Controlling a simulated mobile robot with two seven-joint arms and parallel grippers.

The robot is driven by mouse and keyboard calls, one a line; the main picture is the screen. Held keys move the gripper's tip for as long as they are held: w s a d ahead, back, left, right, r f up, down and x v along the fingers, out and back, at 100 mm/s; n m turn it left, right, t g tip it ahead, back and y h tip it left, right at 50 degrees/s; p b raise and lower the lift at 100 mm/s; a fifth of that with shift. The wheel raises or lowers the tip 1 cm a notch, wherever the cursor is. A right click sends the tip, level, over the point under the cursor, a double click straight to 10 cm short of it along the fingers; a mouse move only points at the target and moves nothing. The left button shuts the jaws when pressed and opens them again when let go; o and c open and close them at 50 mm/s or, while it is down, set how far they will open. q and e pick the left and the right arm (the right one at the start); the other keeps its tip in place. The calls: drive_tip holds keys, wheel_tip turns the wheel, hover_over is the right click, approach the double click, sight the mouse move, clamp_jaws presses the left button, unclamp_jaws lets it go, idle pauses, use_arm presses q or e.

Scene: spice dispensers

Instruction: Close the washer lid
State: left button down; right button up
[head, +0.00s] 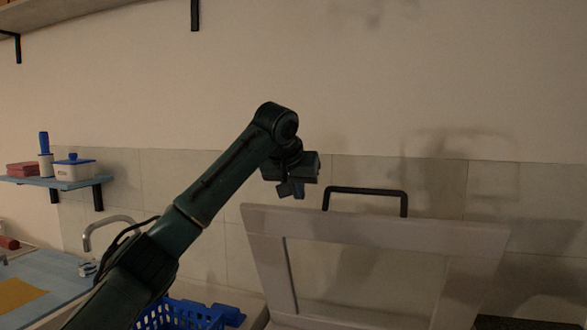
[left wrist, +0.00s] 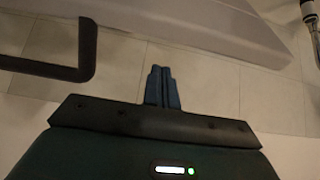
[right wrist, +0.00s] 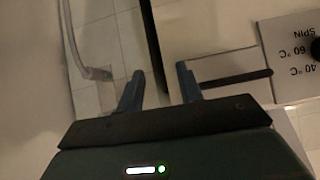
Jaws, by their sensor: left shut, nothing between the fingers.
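The washer lid (head: 375,240) is a pale framed panel, standing raised and tilted near the tiled wall in the head view. Its black handle (head: 365,191) is on the top edge. My left gripper (head: 291,190) is shut and empty, just left of the handle and above the lid's upper left corner. In the left wrist view, its closed fingers (left wrist: 160,72) are apart from the handle (left wrist: 85,50) and the lid edge (left wrist: 190,22). My right gripper (right wrist: 160,72) is open and shows only in its wrist view. A panel marked SPIN, 60 °C and 40 °C (right wrist: 290,75) lies to its right.
A blue basket (head: 190,315) stands below my left arm. A faucet (head: 105,222) and blue counter (head: 45,275) are at the left. A small wall shelf (head: 85,181) holds a white pot (head: 75,171). The wall above the lid is clear.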

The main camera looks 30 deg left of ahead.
use_arm(q)
drive_tip(key=s, duration=0.3)
drive_tip(key=shift+d+f, duration=0.3)
drive_tip(key=shift+s+d+f, duration=0.15)
drive_tip(key=shift+f, duration=0.05)
